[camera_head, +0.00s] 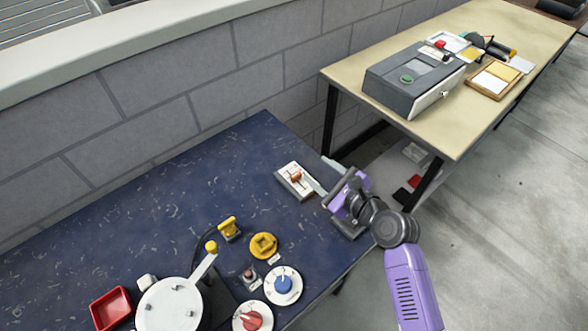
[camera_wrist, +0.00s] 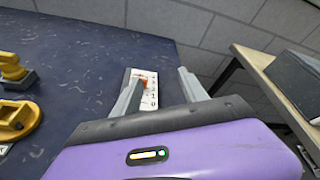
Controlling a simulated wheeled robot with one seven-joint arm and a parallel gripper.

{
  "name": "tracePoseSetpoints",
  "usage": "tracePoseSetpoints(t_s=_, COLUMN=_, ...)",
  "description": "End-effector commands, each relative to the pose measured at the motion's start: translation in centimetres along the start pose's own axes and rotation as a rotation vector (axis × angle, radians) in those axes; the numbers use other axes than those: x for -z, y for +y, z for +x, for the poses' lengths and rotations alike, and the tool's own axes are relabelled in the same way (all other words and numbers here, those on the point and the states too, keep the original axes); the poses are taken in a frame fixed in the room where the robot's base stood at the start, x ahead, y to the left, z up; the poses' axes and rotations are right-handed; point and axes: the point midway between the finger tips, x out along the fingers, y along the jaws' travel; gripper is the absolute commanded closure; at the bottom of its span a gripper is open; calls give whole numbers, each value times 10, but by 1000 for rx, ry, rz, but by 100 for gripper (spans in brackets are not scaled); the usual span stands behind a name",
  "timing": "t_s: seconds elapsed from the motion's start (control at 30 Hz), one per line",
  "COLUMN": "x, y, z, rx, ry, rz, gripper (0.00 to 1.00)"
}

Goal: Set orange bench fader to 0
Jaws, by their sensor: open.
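The orange bench fader is a white plate (camera_head: 303,192) with an orange knob (camera_head: 295,176), lying on the dark blue bench. In the wrist view the plate (camera_wrist: 151,98) carries printed numbers, with 0 at the end nearest my gripper. My gripper (camera_head: 322,178) is open, just right of the fader in the head view. In the wrist view my gripper (camera_wrist: 165,78) has its fingers apart, with the numbered strip between them. I cannot tell whether a finger touches the knob.
Yellow (camera_head: 263,245), blue (camera_head: 284,285) and red (camera_head: 252,318) dials stand at the bench front. A white round lid with a lever (camera_head: 168,305) and a red tray (camera_head: 111,308) are left. A beige table (camera_head: 450,135) with a grey box (camera_head: 412,80) stands back right. A block wall runs behind.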

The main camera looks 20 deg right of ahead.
Motion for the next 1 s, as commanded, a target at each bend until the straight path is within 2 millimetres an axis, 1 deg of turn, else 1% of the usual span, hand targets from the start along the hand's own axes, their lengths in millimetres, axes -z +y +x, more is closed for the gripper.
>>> tracePoseSetpoints(t_s=0.03, x=7, y=13, z=1, rx=-43, ry=11, rz=113, gripper=49)
tracePoseSetpoints(t_s=0.1, x=11, y=25, z=1, rx=-85, ry=23, rz=248, gripper=49)
tracePoseSetpoints(t_s=0.2, x=11, y=33, z=0, rx=-117, ry=34, rz=372, gripper=49)
tracePoseSetpoints(t_s=0.3, x=12, y=36, z=0, rx=-124, ry=42, rz=430, gripper=49)
tracePoseSetpoints(t_s=0.37, x=11, y=36, z=3, rx=-123, ry=43, rz=445, gripper=49)
tracePoseSetpoints(t_s=0.47, x=11, y=37, z=12, rx=-123, ry=42, rz=448, gripper=49)
tracePoseSetpoints(t_s=0.8, x=12, y=43, z=62, rx=-122, ry=43, rz=444, gripper=49)
tracePoseSetpoints(t_s=0.9, x=12, y=44, z=71, rx=-121, ry=42, rz=444, gripper=49)
tracePoseSetpoints(t_s=1.0, x=12, y=45, z=76, rx=-121, ry=43, rz=444, gripper=49)
